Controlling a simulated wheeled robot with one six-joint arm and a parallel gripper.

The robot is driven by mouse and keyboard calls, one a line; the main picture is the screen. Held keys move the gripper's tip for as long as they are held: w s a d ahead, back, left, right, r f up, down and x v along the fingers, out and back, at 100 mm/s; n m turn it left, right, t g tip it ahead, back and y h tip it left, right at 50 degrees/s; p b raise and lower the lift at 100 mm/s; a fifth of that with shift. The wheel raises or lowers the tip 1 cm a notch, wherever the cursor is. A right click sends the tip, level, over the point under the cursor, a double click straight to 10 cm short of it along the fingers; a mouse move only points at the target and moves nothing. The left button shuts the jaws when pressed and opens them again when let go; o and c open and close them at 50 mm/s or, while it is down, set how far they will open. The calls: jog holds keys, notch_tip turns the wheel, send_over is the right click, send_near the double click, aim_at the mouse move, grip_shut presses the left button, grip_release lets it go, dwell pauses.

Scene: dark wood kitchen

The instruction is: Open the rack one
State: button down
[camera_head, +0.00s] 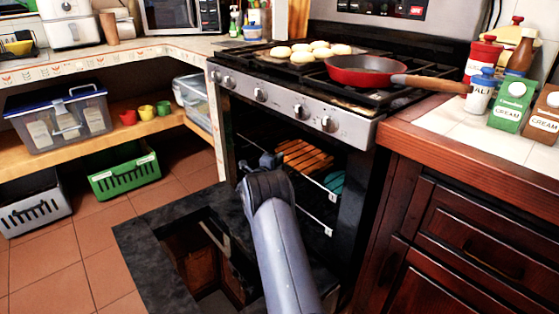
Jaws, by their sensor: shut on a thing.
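The oven (340,225) stands open, with its dark door (160,240) folded down in front. An upper wire rack (318,184) shows inside, its front bar running down to the right to a small white tag. A lower rack bar (314,221) with another tag sits beneath it. My gripper (268,160) is at the front bar of the upper rack, left of its middle, and is shut on it. My wrist and arm hide part of both racks. I cannot tell which rack is marked one.
Orange-brown strips (304,157) and a teal item (334,182) are inside the oven. A red pan (366,70) sits on the stove, its handle sticking out right. Wooden drawers (470,245) stand right. The tiled floor (70,275) is open at the left.

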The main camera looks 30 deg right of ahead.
jog(key=s+a+b, duration=0.1)
jog(key=s+a, duration=0.1)
jog(key=a, duration=1.1)
jog(key=s+a+b, duration=0.1)
jog(key=a, duration=1.2)
jog(key=shift+s, duration=0.35)
jog(key=c, duration=1.6)
grip_release()
jog(key=shift+o, duration=0.2)
jog(key=p+v, duration=0.2)
jog(key=v, duration=0.9)
jog(key=shift+d, duration=0.15)
jog(key=b+x, duration=0.2)
jog(key=x, duration=1.1)
jog(key=shift+s, duration=0.3)
